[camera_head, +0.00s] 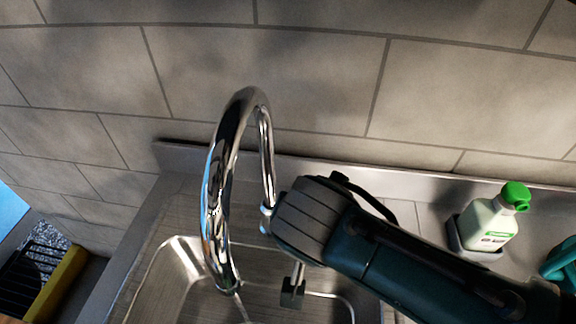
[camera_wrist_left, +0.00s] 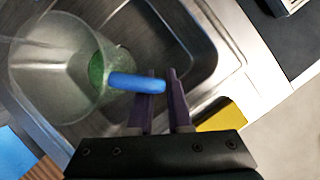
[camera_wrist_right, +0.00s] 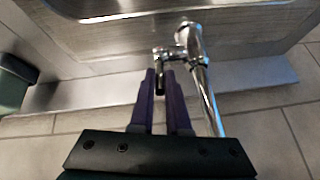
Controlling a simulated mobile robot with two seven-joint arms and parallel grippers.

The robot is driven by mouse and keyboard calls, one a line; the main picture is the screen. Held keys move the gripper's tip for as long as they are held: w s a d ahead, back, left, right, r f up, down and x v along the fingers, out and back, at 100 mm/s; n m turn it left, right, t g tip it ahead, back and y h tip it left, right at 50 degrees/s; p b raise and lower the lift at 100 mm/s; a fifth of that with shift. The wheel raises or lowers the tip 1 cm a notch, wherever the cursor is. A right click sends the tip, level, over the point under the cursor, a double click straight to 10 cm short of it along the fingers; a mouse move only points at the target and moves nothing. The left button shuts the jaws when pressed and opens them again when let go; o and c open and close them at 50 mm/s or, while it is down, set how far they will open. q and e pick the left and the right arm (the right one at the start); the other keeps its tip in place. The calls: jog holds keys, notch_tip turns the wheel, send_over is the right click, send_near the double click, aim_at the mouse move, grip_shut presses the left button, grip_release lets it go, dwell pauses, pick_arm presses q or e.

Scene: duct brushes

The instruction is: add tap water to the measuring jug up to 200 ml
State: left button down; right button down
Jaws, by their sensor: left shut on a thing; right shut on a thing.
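The clear measuring jug (camera_wrist_left: 45,70) with a blue handle (camera_wrist_left: 135,82) is in the left wrist view, over the steel sink basin. A green patch (camera_wrist_left: 97,72) shows at its bottom; I cannot read a level or marks. My left gripper (camera_wrist_left: 162,82) is shut on the handle. The chrome tap (camera_head: 218,180) arches over the sink in the head view and also shows in the right wrist view (camera_wrist_right: 196,50). My right gripper (camera_wrist_right: 160,76) is shut on the tap's dark-tipped lever (camera_wrist_right: 160,88); in the head view my arm hides its fingers. No water stream is visible.
A bottle with a green cap (camera_head: 490,225) stands in a dark holder behind the sink at right. A yellow item (camera_head: 58,285) and a dark rack (camera_head: 25,280) are at the lower left. The tiled wall (camera_head: 260,75) closes the back.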

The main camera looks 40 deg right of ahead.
jog(key=c, duration=0.9)
grip_release()
jog(key=shift+s, duration=0.1)
